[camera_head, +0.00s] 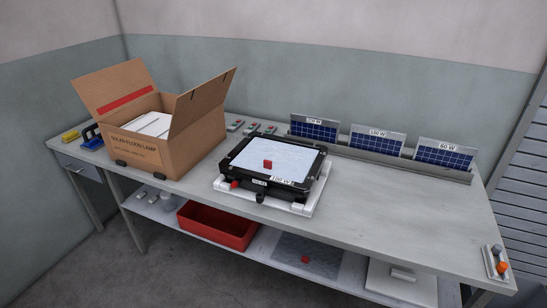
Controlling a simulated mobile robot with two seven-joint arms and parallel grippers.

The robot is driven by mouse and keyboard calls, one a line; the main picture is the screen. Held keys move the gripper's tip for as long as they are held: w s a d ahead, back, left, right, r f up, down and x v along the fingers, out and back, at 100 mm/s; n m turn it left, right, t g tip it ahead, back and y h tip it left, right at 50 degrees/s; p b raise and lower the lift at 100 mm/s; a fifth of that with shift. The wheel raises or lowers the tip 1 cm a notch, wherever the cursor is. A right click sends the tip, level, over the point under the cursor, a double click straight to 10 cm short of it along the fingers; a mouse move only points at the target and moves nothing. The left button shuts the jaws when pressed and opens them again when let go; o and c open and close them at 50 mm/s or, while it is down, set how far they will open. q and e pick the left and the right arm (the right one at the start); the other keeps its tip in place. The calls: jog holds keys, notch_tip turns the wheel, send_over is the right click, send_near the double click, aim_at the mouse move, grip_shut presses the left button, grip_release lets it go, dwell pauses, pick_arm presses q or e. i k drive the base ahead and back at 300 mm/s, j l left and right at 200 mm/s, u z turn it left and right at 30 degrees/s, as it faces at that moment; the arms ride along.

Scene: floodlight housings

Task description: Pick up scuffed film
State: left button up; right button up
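A black floodlight housing (262,191) lies on a white base plate (225,184) in the middle of the bench, with a "100 W" label on its front edge. A pale, mottled film (262,153) with a red tab (268,164) covers its top face. Another greyish, patterned sheet with a red tab (305,259) lies on the lower shelf; it looks like a second film (318,251). I cannot tell from marks alone which film is scuffed. Neither of my grippers is in view.
An open cardboard box (143,155) with white contents stands on the bench's left. Several solar panels (377,141) stand in a rack at the back right. A red tray (217,225) sits on the lower shelf. The bench's right front (400,220) is clear.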

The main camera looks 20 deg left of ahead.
aim_at(285, 161)
jog(key=i+j+u, duration=0.2)
jog(key=i+u, duration=0.15)
jog(key=i+j+u, duration=0.1)
jog(key=i+u, duration=0.25)
